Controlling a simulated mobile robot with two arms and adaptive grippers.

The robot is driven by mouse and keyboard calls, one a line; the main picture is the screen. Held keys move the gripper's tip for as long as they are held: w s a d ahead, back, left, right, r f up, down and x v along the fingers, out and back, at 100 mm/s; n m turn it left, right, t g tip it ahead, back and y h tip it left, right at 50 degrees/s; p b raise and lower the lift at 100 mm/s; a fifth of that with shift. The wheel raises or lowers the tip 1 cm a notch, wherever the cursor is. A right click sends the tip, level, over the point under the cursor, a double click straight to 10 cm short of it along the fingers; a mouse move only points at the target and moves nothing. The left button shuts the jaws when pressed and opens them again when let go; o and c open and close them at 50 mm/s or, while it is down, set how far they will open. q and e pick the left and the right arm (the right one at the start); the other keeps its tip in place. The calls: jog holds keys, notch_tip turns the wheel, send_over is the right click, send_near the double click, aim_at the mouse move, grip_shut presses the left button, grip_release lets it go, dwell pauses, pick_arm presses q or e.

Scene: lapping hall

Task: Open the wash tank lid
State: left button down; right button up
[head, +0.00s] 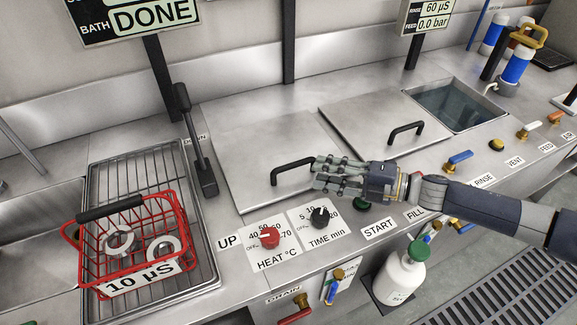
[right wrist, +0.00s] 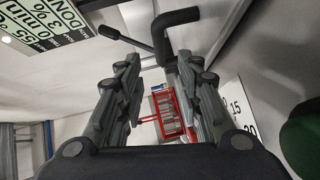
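The wash tank lid (head: 255,140) is a flat steel plate, lying closed behind the heat and time dials. Its black bar handle (head: 292,172) stands near its front edge and shows in the right wrist view (right wrist: 172,28) just past the fingertips. My right gripper (head: 318,176) comes in from the right, its fingers pointing left at the handle's right end. In the right wrist view the gripper (right wrist: 157,64) has its fingers apart with nothing between them. Whether a fingertip touches the handle I cannot tell. My left gripper is not in view.
A second lid (head: 375,112) with a black handle sits right of the wash lid, beside an uncovered water tank (head: 455,103). A red basket (head: 130,235) with metal rings stands on a wire rack at left. A black lever (head: 195,140) rises left of the wash lid.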

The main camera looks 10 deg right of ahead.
aim_at(289, 164)
jog(key=p+x, duration=0.1)
jog(key=x, duration=0.8)
jog(key=shift+w+a+f, duration=0.1)
jog(key=shift+w+a, duration=0.1)
grip_shut()
